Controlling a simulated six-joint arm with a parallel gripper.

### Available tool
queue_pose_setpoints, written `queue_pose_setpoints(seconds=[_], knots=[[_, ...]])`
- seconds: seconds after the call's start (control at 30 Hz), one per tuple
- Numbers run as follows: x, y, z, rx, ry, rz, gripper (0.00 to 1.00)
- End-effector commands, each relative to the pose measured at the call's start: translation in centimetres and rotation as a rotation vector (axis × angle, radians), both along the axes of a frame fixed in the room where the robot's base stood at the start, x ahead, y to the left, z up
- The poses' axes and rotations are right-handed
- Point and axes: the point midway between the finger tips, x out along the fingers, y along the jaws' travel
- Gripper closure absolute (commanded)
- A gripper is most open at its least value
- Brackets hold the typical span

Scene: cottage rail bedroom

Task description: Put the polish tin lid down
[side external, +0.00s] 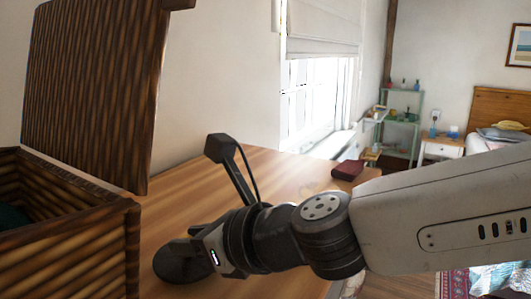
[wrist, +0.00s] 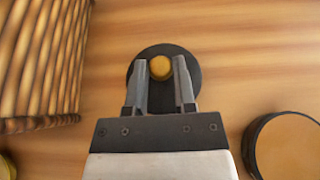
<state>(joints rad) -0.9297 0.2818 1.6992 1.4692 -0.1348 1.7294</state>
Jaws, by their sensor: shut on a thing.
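The polish tin lid is a dark round disc (wrist: 163,92) with a brass-coloured knob (wrist: 161,67), seen from above in the wrist view. My gripper (wrist: 160,64) is shut on the lid's knob, one finger on each side. In the side view a dark round shape (side external: 175,268), which looks like the lid, is at the end of my gripper, low over the wooden table (side external: 270,175). I cannot tell whether it touches the table. A dark round tin with an orange-brown top (wrist: 293,150) is at the lower right of the wrist view, apart from the lid, partly cut off.
A ribbed brown wicker box (side external: 70,225) with a raised lid (side external: 95,90) stands at the left; its side also shows in the wrist view (wrist: 45,60). A dark red object (side external: 347,170) lies near the table's far right edge. Bare wood lies above the lid in the wrist view.

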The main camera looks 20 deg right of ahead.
Motion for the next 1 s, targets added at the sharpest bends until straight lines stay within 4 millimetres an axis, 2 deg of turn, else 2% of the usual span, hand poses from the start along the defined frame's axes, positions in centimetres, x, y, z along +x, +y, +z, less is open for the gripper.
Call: queue_pose_setpoints(seconds=[0.57, 1.0], knots=[[0.0, 0.0, 1.7, 0.002, -0.001, 0.000, 1.00], [-2.6, -2.5, 1.8, 0.001, -0.002, 0.001, 1.00]])
